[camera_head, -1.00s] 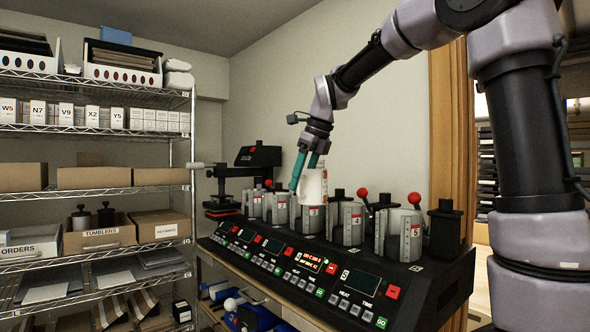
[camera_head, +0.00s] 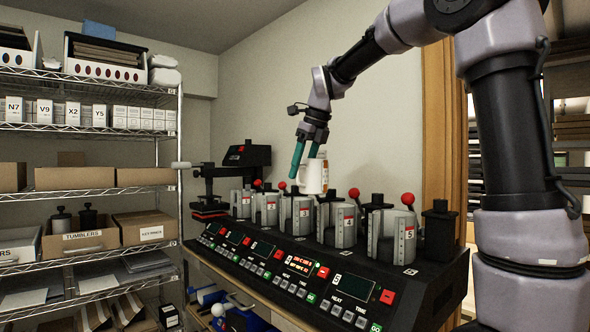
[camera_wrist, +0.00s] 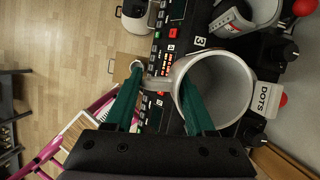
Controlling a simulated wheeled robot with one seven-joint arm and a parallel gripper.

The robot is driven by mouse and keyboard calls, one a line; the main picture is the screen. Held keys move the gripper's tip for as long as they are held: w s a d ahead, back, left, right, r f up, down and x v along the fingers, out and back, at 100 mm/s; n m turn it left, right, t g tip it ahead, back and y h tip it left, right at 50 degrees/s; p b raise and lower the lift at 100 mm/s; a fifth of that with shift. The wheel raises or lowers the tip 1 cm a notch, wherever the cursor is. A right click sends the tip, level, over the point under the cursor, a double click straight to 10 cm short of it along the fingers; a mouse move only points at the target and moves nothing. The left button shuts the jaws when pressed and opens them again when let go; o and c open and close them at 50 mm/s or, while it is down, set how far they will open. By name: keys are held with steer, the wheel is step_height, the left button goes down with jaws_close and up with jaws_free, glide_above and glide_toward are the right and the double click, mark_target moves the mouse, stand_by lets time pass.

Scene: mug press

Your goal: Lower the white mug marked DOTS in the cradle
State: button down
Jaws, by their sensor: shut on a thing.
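My gripper (camera_head: 304,163) is shut on the white mug (camera_head: 313,180) and holds it upright above the row of cradles. In the wrist view the mug (camera_wrist: 228,92) is seen from above, open and empty. One green finger overlaps its near wall, and the other is beside its handle (camera_wrist: 155,83). A white tag reading DOTS (camera_wrist: 264,99) is at the mug's rim. Below and around the mug are grey cradles, including those numbered 3 (camera_head: 302,220), 4 (camera_head: 346,228) and 5 (camera_head: 405,243). Which cradle lies directly below it is hard to tell.
The black press console (camera_head: 330,262) has buttons and displays along its front. Red-knobbed levers (camera_head: 354,193) and black posts (camera_head: 439,228) rise among and beside the cradles. A black flat press (camera_head: 240,160) stands at the left end. Wire shelves (camera_head: 90,190) hold boxes farther left.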

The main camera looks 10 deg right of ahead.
steer(key=w+d, duration=0.7)
steer(key=d, duration=0.2)
step_height(320, 180, down, 12)
steer(key=shift+s, duration=0.3)
stand_by(1.4)
steer(key=shift+c, duration=0.8)
jaws_free()
steer(key=v, duration=1)
steer(key=shift+r, duration=0.3)
